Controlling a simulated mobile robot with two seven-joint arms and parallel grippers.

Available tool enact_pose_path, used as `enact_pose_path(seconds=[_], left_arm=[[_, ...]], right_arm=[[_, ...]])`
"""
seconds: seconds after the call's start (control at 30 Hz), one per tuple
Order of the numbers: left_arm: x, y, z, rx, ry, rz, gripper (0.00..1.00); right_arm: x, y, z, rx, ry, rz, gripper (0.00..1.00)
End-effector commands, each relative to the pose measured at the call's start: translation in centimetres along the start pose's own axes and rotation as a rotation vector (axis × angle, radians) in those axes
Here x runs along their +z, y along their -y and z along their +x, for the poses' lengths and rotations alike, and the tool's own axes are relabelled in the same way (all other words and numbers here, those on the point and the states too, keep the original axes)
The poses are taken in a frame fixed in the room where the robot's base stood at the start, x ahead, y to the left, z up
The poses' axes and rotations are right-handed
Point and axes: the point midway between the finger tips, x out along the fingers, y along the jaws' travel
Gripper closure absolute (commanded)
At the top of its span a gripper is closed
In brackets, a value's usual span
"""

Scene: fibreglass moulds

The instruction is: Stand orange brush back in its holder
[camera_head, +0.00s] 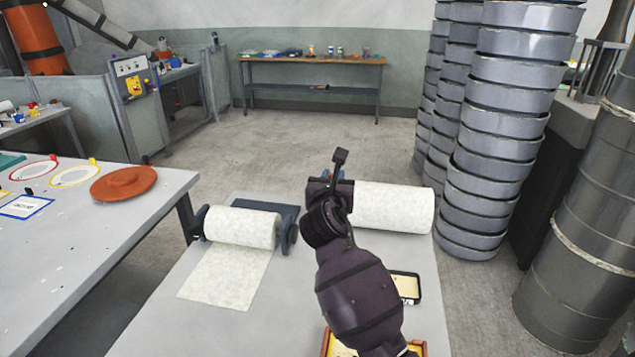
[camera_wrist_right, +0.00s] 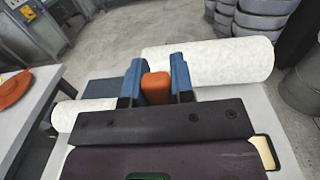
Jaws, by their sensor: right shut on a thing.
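The orange brush (camera_wrist_right: 156,88) shows in the right wrist view only as a rounded orange block between two blue fingers. My right gripper (camera_wrist_right: 157,75) is shut on it, above the table with the white rolls. The brush's bristles and lower part are hidden. In the head view my right arm reaches up from the bottom, and I cannot make out the brush there. I cannot identify the holder in either view. My left gripper is not in view.
A partly unrolled white roll (camera_head: 243,228) sits on a stand, left of my arm. A thicker white roll (camera_head: 393,207) lies at the back right. A black-rimmed tray (camera_head: 404,274) and an orange-edged tray (camera_head: 418,346) are close by. The left table (camera_head: 95,265) holds an orange disc (camera_head: 124,183).

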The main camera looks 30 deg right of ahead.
Motion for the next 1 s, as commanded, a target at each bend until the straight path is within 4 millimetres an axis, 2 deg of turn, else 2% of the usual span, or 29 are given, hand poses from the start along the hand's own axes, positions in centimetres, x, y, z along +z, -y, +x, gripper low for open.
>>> enact_pose_path(seconds=[0.17, 0.63, 0.87, 1.0], left_arm=[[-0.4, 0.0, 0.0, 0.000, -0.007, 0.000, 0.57], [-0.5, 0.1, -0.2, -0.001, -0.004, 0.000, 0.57], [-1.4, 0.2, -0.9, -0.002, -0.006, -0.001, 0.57], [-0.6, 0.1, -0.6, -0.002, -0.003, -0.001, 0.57]], right_arm=[[-0.9, 0.8, 0.3, -0.043, 0.001, 0.002, 1.00], [-0.8, 0.8, 0.3, -0.046, 0.002, 0.001, 1.00], [-0.7, 0.8, 0.2, -0.045, -0.001, -0.001, 1.00], [-2.3, 0.8, 0.2, -0.045, -0.002, 0.000, 1.00]])
